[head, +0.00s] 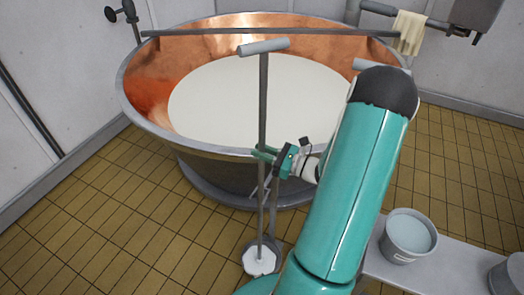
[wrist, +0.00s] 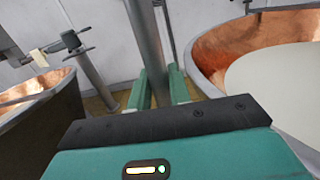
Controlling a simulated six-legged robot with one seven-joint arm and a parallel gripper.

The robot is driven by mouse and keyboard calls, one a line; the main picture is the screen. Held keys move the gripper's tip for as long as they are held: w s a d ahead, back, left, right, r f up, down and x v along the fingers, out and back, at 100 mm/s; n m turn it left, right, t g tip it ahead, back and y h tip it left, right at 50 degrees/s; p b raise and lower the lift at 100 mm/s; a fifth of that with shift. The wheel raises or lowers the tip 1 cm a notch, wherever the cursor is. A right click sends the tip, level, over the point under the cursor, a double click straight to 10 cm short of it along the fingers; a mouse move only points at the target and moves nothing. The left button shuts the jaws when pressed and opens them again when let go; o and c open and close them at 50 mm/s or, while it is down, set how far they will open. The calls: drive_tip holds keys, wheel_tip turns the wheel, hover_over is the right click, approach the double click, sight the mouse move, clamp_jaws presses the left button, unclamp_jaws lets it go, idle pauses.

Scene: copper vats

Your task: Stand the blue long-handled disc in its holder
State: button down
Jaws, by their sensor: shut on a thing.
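My gripper (head: 268,154) is shut on the upright grey shaft of a long-handled disc (head: 262,105), about midway down it. The tool has a pale grey crossbar handle (head: 264,47) on top and a white, lobed disc (head: 259,260) at the bottom, low near the floor. I see no clear blue on it. In the wrist view the shaft (wrist: 147,38) runs up between the green fingers (wrist: 158,88). A grey shape (head: 275,245) lies just behind the disc; I cannot tell whether it is the holder or whether the disc touches it.
A copper vat (head: 150,90) full of white liquid stands right behind the shaft, with a bar (head: 190,33) across it. A grey bench (head: 390,270) with a bucket (head: 408,236) is at right. The tiled floor (head: 95,235) at left is clear. Another vat (wrist: 45,115) shows in the wrist view.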

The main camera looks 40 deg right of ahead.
drive_tip(key=shift+f, duration=0.2)
drive_tip(key=c, duration=1.2)
unclamp_jaws()
drive_tip(key=v, duration=1.3)
drive_tip(key=shift+s, duration=0.4)
